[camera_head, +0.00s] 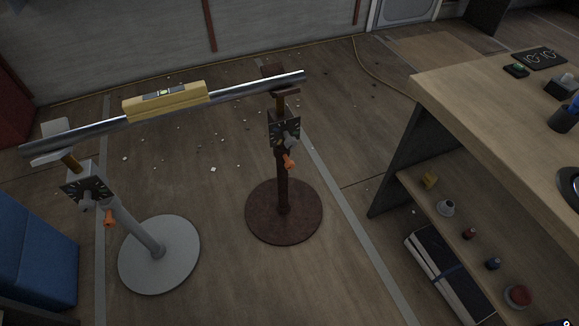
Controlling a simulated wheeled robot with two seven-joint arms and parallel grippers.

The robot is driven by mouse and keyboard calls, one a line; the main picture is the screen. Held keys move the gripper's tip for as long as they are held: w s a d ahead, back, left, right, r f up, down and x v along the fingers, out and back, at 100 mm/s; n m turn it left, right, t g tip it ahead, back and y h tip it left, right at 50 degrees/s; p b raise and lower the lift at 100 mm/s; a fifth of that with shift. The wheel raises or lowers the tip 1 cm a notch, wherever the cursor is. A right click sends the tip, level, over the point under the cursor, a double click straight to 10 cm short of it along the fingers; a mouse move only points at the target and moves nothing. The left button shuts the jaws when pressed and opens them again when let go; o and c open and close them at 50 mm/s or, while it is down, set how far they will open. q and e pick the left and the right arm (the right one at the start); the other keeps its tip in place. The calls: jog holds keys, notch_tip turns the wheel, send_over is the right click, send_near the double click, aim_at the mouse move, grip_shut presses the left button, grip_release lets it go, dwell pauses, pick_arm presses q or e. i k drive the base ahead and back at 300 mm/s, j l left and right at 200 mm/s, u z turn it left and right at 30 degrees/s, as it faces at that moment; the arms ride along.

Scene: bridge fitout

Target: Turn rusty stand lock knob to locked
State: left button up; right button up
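The rusty stand (283,212) stands upright on its round dark-red base in the middle of the view. A black dial plate (284,127) with pale marks and a grey knob sits near its top. Below the dial, an orange knob (288,160) sticks out from the column. Which of the two is the lock knob, and its setting, I cannot tell. A grey stand (158,252) at the left has a similar dial and orange knob. A metal pipe (235,92) lies across both stands, sloping up to the right. Neither gripper shows in this view.
A yellow spirit level (165,100) rests on the pipe. A wooden workbench (500,110) stands at the right, with small items on its lower shelf. A blue box (35,250) is at the lower left. The floor between rusty stand and bench is clear.

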aim_at(290, 165)
jog(key=i+j, duration=0.65)
jog(key=i, duration=0.1)
